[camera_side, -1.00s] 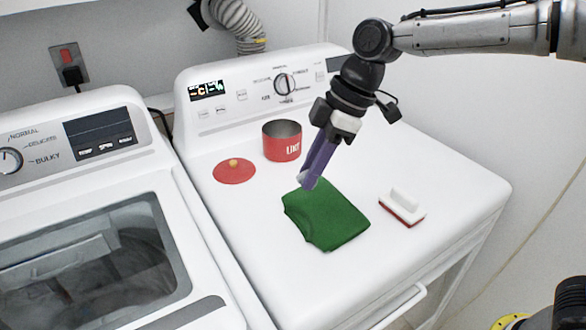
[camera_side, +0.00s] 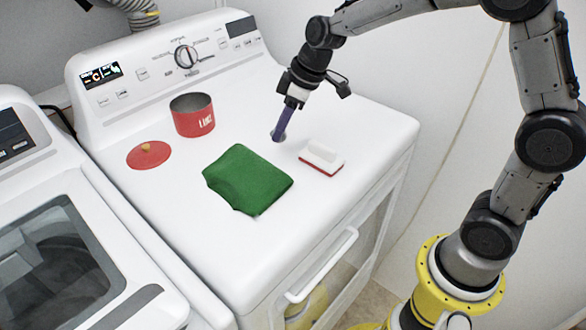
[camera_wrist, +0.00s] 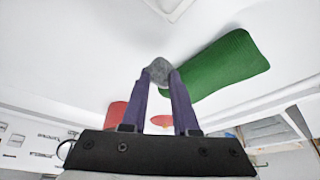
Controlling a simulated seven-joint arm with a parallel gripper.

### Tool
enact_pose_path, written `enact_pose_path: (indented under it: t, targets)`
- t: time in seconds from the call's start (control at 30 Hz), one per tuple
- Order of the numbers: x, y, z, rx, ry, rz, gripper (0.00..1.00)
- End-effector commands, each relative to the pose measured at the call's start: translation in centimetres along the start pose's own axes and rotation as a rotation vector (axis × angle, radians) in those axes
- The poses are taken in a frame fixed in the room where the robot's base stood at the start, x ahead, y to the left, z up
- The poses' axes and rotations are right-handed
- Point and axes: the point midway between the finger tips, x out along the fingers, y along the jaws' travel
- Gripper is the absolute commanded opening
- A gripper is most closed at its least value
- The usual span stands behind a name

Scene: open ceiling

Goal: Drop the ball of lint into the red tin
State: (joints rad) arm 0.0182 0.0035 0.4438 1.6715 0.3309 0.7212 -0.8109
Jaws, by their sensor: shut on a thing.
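The ball of lint (camera_wrist: 158,70) is a small grey clump between the tips of my purple fingers in the wrist view. In the side view a bit of it (camera_side: 278,137) shows at the fingertips. My gripper (camera_side: 280,134) is shut on it, right of the green cloth and left of the brush. I cannot tell how far the lint is above the dryer top. The red tin (camera_side: 193,117) stands open, upright and lidless near the control panel, to the left of my gripper. The tin also shows partly in the wrist view (camera_wrist: 115,113), behind my fingers.
A folded green cloth (camera_side: 247,180) lies mid-dryer.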

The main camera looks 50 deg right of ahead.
Motion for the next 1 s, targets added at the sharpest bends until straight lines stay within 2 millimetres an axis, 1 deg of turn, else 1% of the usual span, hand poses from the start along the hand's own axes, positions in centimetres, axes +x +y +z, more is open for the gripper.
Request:
enact_pose_path:
  t: [0.03,0.1,0.17,0.3,0.8,1.0]
  targets:
    - [0.6,1.3,1.1,0.060,-0.003,0.023,0.00]
    - [1.4,2.7,2.2,0.135,-0.003,0.055,0.00]
    - [2.0,3.3,2.6,0.180,-0.001,0.075,0.00]
    - [2.3,3.9,2.2,0.232,0.002,0.098,0.00]
    - [2.3,4.1,2.0,0.256,-0.002,0.108,0.00]
    - [2.3,4.0,1.9,0.278,-0.055,0.132,0.00]
